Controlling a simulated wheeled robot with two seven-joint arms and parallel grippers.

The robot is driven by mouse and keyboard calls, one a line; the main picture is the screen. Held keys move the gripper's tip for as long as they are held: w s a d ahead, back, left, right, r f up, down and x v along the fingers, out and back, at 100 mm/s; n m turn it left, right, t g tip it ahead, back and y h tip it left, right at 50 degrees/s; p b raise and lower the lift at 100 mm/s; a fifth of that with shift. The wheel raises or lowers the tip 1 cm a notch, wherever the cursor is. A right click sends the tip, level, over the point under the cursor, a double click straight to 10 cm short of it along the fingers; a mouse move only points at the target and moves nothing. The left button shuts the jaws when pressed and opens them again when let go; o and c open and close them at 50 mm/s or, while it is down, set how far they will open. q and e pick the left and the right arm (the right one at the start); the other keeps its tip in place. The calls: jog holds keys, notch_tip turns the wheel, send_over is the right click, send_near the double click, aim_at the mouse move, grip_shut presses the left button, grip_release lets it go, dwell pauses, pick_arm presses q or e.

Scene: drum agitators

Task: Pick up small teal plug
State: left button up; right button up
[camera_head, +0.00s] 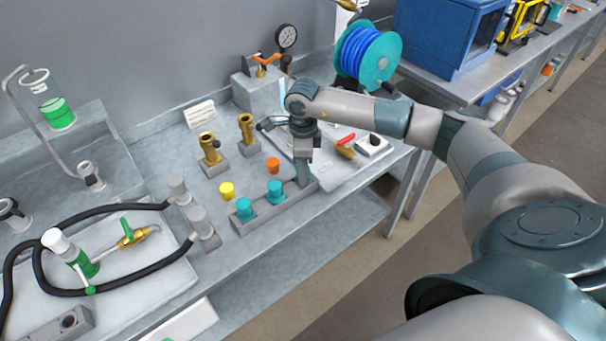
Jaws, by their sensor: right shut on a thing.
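A grey rack (262,214) lies along the bench's front edge. Two teal plugs stand in it, one at the left end (245,209) and one in the middle (275,191). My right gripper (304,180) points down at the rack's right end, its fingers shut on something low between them. The small teal plug itself is hidden by the fingers; the grip is at the place in line with the two visible teal plugs. My left gripper is not in view.
A yellow plug (227,190) and an orange plug (273,164) stand loose behind the rack. Two brass fittings (209,149) (246,128) stand farther back. A grey tray (325,177) with tools lies right of the gripper. Black hoses (120,207) run at left.

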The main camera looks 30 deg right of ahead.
jog(key=shift+r+b, duration=0.7)
jog(key=shift+r, duration=0.1)
notch_tip(320, 180, up, 2)
jog(key=shift+s+r+b, duration=0.15)
jog(key=shift+r+b, duration=0.1)
jog(key=shift+b, duration=0.5)
jog(key=s+r+b, duration=0.4)
jog(key=s+r, duration=0.3)
jog(key=s, duration=0.4)
jog(key=shift+s, duration=0.2)
jog(key=shift+a, duration=0.25)
